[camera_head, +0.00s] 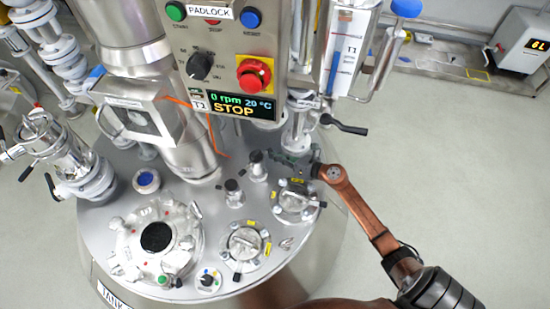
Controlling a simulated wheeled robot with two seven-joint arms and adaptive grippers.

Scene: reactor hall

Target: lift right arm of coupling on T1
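The glass vessel marked T1 (346,48) stands at the upper right of the control panel. Below it, metal pipework with what looks like the coupling (300,104) runs down to the tank lid. A black lever (344,125) sticks out to the right of this pipework, sloping slightly down; it may be the coupling's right arm. My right gripper (296,165) is at the pipe's lower end, below and left of the lever and apart from it. Its fingers blend into the grey fittings, so I cannot tell its opening. My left gripper is not in view.
The control panel (228,52) with a red stop button hangs left of the pipework. The tank lid (205,215) carries several ports and valves close to my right gripper. A blue-capped metal pipe (384,62) stands right of T1.

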